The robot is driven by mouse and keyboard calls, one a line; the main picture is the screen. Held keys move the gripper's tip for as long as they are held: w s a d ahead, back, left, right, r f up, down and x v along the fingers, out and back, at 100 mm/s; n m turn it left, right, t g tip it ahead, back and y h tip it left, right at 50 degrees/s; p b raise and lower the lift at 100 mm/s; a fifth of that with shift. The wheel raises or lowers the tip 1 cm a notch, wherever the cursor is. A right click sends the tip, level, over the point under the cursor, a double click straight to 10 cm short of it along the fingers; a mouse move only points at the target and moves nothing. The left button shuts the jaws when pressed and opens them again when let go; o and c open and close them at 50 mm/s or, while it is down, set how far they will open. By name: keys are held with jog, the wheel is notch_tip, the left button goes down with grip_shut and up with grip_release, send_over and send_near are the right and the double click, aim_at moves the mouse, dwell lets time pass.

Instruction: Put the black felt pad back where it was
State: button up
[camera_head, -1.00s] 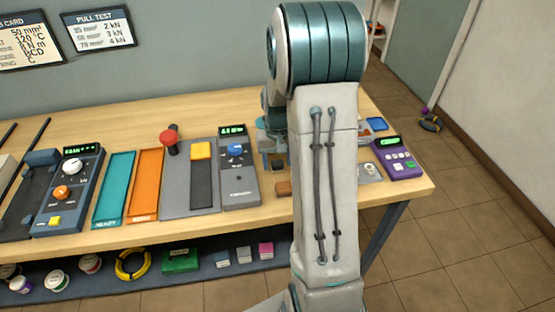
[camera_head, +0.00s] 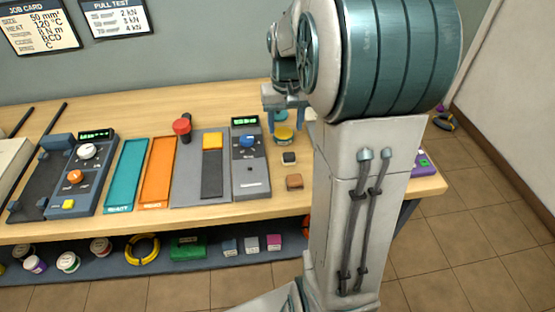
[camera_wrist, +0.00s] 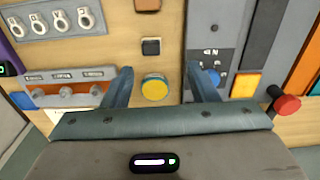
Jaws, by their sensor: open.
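A small black block (camera_head: 289,158), which looks like the black felt pad, lies on the wooden table right of the grey meter. It also shows in the wrist view (camera_wrist: 151,46), flat on bare wood. My gripper (camera_head: 285,101) is open and empty above the back of the table. In the wrist view its fingers (camera_wrist: 162,80) are spread wide, with a yellow round-topped item (camera_wrist: 154,88) visible between them. The black block lies beyond the fingertips, apart from them.
A brown block (camera_head: 294,181) lies in front of the black one. The grey meter (camera_head: 250,177) and a grey tray with a dark strip (camera_head: 212,174) stand to the left. A panel with knobs (camera_wrist: 68,91) and a row of labelled rings (camera_wrist: 61,22) flank the other side.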

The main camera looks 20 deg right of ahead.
jog(key=s+a+n+t, duration=0.1)
jog(key=s+a, duration=0.4)
jog(key=s, duration=0.3)
jog(key=s+a+r+n+t, duration=0.1)
jog(key=s+a, duration=0.5)
jog(key=s, duration=0.3)
jog(key=shift+a+n+t, duration=0.2)
jog(key=shift+n+t, duration=0.1)
jog(key=shift+n, duration=0.1)
